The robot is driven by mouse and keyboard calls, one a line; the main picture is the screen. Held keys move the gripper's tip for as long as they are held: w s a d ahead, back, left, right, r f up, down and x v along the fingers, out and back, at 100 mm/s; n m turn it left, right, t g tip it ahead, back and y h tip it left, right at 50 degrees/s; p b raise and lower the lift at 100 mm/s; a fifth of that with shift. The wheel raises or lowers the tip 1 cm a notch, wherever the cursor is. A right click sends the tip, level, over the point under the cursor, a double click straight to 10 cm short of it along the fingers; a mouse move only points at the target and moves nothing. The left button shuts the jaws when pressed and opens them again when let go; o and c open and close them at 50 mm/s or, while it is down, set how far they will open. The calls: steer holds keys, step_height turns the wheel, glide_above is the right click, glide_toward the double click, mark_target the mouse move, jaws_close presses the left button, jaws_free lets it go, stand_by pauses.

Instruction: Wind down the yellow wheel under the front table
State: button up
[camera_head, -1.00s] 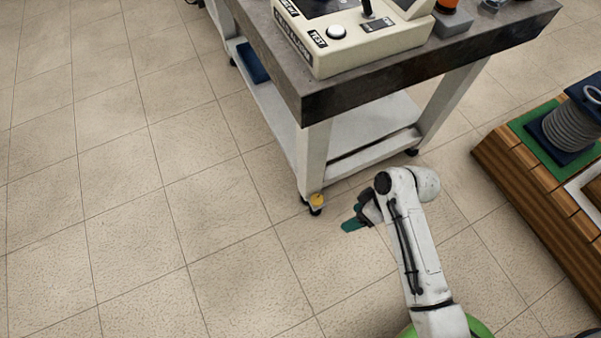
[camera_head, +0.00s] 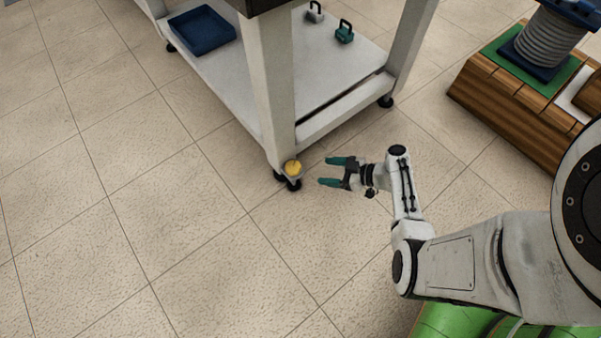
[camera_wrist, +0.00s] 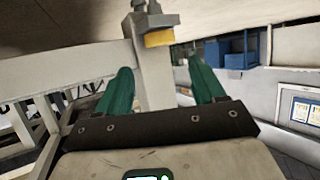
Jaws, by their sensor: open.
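The yellow wheel (camera_head: 293,167) sits at the foot of the table's near leg, just above a black caster. In the wrist view the yellow wheel (camera_wrist: 159,38) shows ahead, between and beyond the fingertips, with the picture appearing upside down. The front table (camera_head: 268,80) has pale legs and a lower shelf. My gripper (camera_head: 328,171) has green fingers, is open and empty, and points left at the wheel from its right side, with a small gap. The two fingers (camera_wrist: 165,75) stand wide apart in the wrist view.
A blue tray (camera_head: 202,30) and a green weight-like block (camera_head: 345,33) lie on the lower shelf, with a grey one (camera_head: 314,12) behind. A wooden platform (camera_head: 510,107) carrying a coil (camera_head: 549,40) stands at right. The tiled floor (camera_head: 130,240) at left is clear.

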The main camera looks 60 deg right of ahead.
mark_target(300, 169)
steer(key=b+x, duration=0.3)
steer(key=x, duration=0.7)
steer(key=shift+w+b, duration=0.3)
steer(key=c, duration=0.8)
steer(key=shift+a, duration=0.2)
